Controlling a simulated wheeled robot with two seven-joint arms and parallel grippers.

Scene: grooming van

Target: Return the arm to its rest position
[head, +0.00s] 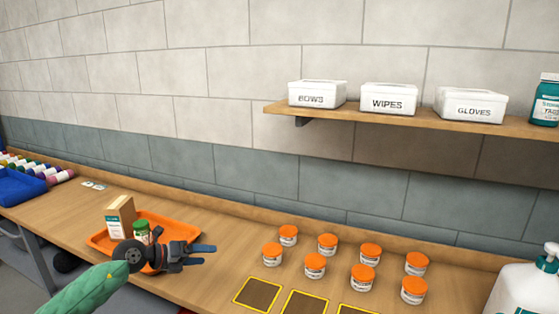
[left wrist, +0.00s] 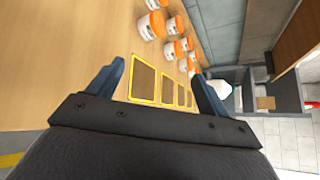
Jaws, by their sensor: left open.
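My left gripper (head: 203,254) is in front of the orange tray in the head view, with its fingers pointing right. In the left wrist view its two blue fingers (left wrist: 165,85) stand apart with nothing between them. My left arm, in a green sleeve, comes in from the lower left. My right gripper does not show in either view.
An orange tray (head: 101,240) holds a tan box (head: 121,216) and a green-lidded jar (head: 142,231). Several orange-lidded jars (head: 315,265) stand right of my gripper, near yellow-edged squares (head: 257,293). A white bottle (head: 525,290) is at lower right. A shelf (head: 400,117) holds white bins.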

